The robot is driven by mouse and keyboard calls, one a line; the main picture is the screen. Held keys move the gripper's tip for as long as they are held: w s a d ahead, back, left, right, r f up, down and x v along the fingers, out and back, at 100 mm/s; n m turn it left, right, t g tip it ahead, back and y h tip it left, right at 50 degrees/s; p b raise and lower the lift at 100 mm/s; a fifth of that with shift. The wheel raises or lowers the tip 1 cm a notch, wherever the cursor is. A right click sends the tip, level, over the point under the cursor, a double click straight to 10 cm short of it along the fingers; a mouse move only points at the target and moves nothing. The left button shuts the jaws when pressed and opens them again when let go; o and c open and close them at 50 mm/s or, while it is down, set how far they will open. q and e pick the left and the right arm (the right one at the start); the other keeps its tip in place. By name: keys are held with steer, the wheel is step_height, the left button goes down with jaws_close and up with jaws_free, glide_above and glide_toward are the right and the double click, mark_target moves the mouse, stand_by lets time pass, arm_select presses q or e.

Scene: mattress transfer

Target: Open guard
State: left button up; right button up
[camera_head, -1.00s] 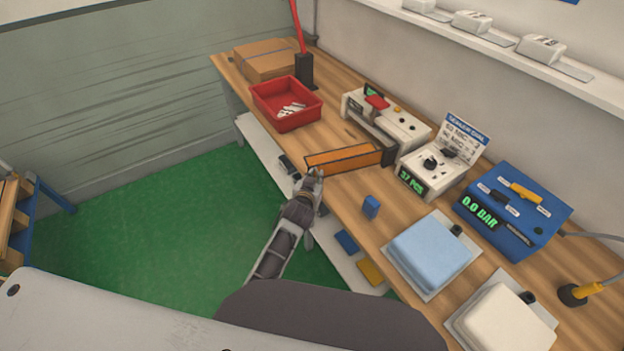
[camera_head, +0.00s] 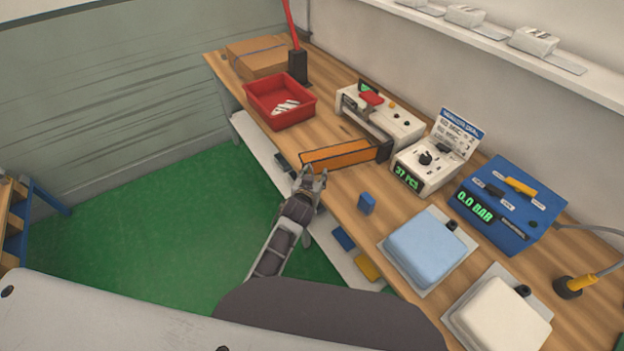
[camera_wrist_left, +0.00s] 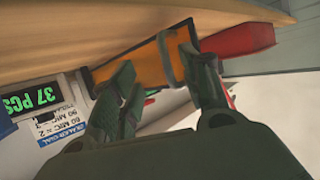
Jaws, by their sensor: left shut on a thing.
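The guard is an orange panel with a dark frame (camera_head: 338,155). It sticks out from the front of the white sealing machine (camera_head: 384,118) over the table's front edge, joined at a dark bracket at its right end. My left gripper (camera_head: 312,172) is at the guard's free left end, shut on it. In the left wrist view the orange guard (camera_wrist_left: 148,62) runs between my two fingers (camera_wrist_left: 165,75); the exact contact is partly hidden by the fingers. My right gripper is not in view.
A red bin (camera_head: 281,102) with white pieces stands left of the machine, a cardboard box (camera_head: 258,58) behind it. A dial box (camera_head: 430,165), a blue pressure unit (camera_head: 510,205) and blue and white pads stand to the right. A small blue block (camera_head: 367,204) sits near the edge.

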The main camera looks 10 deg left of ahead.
arm_select(q)
steer(key=d+v, duration=0.1)
steer(key=v, duration=1.1)
steer(key=shift+a, duration=0.45)
stand_by(0.7)
